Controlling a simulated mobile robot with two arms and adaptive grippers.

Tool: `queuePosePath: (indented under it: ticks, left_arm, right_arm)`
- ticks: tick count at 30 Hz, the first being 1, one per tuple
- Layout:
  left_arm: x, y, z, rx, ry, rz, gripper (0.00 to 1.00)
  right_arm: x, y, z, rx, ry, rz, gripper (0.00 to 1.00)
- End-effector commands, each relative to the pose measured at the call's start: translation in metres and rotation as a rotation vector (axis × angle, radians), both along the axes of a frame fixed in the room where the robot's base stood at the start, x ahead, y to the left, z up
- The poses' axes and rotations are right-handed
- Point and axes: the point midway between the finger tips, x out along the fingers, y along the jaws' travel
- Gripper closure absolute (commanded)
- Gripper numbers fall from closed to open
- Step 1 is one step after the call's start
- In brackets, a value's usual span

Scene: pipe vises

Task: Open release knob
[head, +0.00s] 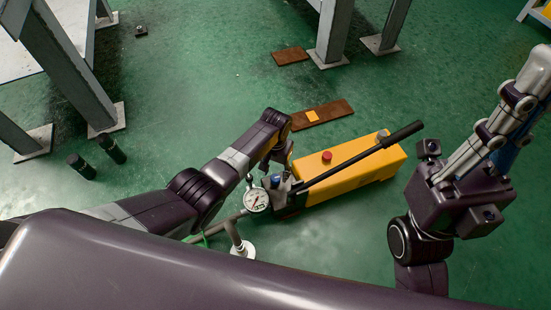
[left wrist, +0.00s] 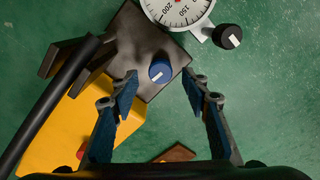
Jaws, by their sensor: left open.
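A yellow hydraulic hand pump (head: 355,175) with a long black lever (head: 370,155) lies on the green floor. A blue knob (head: 276,181) with a white mark sits on its dark metal head. In the left wrist view, the blue knob (left wrist: 161,71) is in line between my fingertips, just beyond them; contact cannot be told. A black knob (left wrist: 228,36) with a white mark sits beside the round gauge (left wrist: 180,8). Which knob is the release knob is not labelled. My left gripper (left wrist: 160,84) is open and empty, above the pump head (left wrist: 135,50). My right gripper is not visible.
A red cap (head: 327,156) is on the pump's top. The pressure gauge (head: 256,200) stands beside the pump head. A rusty plate (head: 322,113) lies behind the pump. Grey steel legs (head: 333,30) stand farther back.

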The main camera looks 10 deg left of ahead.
Motion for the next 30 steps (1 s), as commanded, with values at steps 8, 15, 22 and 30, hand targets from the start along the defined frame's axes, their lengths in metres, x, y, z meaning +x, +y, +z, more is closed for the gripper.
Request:
queuePosePath:
  ticks: [8, 15, 22, 30]
  left_arm:
    - [0.002, 0.0, 0.043, -0.002, -0.005, 0.0, 0.57]
    - [0.001, 0.0, 0.075, -0.002, -0.004, 0.001, 0.57]
    - [0.0, 0.0, 0.087, 0.0, 0.0, 0.0, 0.57]
    - [0.0, 0.0, 0.087, 0.0, 0.0, 0.0, 0.57]
  right_arm:
    - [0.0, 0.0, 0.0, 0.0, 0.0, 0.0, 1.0]
    - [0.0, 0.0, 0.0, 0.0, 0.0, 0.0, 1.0]
    - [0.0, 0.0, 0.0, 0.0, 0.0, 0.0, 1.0]
    - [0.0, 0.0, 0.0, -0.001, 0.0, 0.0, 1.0]
